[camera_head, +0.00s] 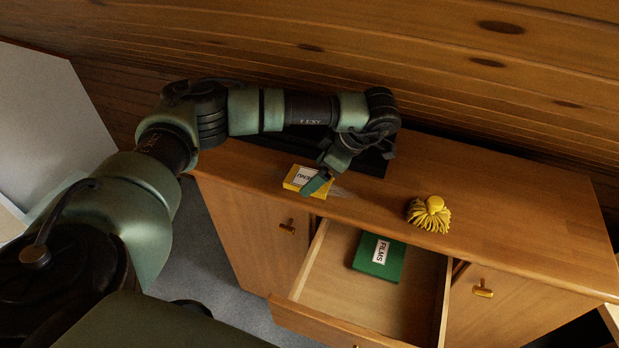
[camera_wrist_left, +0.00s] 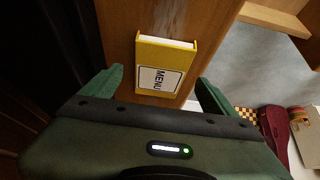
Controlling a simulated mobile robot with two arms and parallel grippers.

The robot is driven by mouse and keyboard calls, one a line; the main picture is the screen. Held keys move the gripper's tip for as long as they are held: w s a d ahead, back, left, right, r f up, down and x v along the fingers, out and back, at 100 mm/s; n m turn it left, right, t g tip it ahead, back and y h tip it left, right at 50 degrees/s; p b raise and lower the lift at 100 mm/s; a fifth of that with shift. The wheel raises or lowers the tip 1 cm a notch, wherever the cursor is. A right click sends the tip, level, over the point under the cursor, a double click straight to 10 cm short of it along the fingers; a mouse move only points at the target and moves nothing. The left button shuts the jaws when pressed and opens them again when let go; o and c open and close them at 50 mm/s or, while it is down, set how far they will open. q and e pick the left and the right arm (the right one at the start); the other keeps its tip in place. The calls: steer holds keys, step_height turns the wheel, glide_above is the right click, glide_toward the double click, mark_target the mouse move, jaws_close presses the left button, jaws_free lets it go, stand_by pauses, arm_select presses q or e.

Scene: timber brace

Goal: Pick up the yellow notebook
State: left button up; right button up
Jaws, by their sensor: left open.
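The yellow notebook (camera_head: 305,180) lies on top of the wooden cabinet near its front edge, at the left end in the head view. It has a white label reading MENU. In the left wrist view the yellow notebook (camera_wrist_left: 165,62) lies ahead of and between the two fingers. My left gripper (camera_head: 327,178) is over the notebook, and its fingers partly hide it in the head view. In the left wrist view my left gripper (camera_wrist_left: 160,88) is open with nothing held between the fingers. My right gripper is not in view.
A yellow tasselled object (camera_head: 430,214) sits on the cabinet top (camera_head: 500,215) to the right. An open drawer (camera_head: 330,270) below holds a green book (camera_head: 379,257) labelled FILMS. A dark flat object (camera_head: 372,163) lies behind my left gripper. A wooden wall rises behind.

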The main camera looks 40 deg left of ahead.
arm_select(q)
steer(key=shift+x, duration=1)
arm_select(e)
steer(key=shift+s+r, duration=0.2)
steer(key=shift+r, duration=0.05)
arm_select(q)
steer(key=shift+c, duration=0.3)
steer(key=c, duration=1.4)
steer(key=shift+c, duration=0.2)
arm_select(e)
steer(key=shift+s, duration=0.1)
